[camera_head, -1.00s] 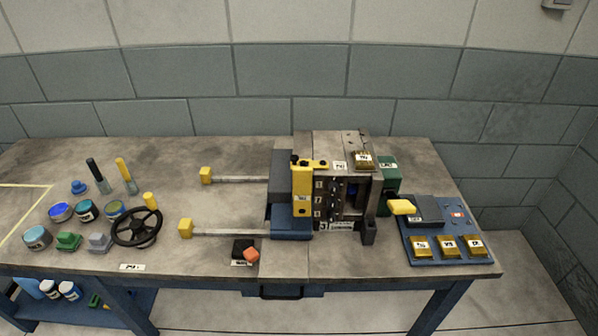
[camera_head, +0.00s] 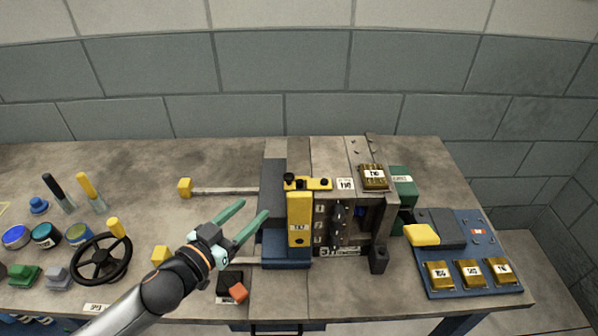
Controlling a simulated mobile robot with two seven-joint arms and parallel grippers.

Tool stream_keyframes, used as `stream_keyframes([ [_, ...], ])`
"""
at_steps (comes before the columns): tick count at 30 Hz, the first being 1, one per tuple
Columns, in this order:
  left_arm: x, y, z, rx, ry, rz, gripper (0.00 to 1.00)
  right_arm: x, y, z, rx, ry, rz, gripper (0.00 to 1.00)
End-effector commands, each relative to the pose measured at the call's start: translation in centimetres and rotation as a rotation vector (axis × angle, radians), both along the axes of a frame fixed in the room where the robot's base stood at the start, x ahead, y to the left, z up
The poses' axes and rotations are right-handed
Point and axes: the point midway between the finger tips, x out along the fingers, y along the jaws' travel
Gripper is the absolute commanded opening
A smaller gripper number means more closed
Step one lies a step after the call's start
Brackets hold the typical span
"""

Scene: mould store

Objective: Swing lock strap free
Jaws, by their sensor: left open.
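The yellow lock strap (camera_head: 314,183) lies across the top of the mould (camera_head: 352,190), from the yellow upright block (camera_head: 299,222) towards the steel plates. A black knob (camera_head: 290,180) stands at its left end and a dark round head shows near its right end. My left gripper (camera_head: 254,208) is open and empty, with its green fingers apart. In the picture it is left of and below the strap, in front of the dark and blue left side of the mould. It does not touch the strap. My right gripper is not in view.
Two rods with yellow ends (camera_head: 185,187) stick out left of the mould. A black handwheel (camera_head: 100,258), tins and tools stand at the left. A blue tray (camera_head: 465,275) with brass blocks lies at the right. An orange-topped piece (camera_head: 238,292) lies in front.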

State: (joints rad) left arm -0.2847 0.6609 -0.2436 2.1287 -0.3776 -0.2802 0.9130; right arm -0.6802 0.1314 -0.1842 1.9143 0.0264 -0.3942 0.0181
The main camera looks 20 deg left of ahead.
Motion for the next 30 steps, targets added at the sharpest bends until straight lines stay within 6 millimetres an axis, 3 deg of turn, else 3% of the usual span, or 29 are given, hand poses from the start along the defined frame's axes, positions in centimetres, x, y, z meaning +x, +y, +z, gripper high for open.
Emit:
stream_keyframes([
  [3, 0.8, -0.9, 2.6, -0.022, -0.085, -0.128, 0.61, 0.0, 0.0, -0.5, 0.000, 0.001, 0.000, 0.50],
  [9, 1.0, -1.8, 4.1, -0.045, -0.115, -0.219, 0.61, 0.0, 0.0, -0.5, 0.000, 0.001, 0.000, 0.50],
  [17, 3.0, -3.0, 4.3, -0.049, -0.116, -0.220, 0.61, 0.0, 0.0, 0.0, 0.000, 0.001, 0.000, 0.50],
  [30, 8.6, -6.0, 4.2, -0.050, -0.116, -0.216, 0.61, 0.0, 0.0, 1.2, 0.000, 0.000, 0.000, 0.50],
])
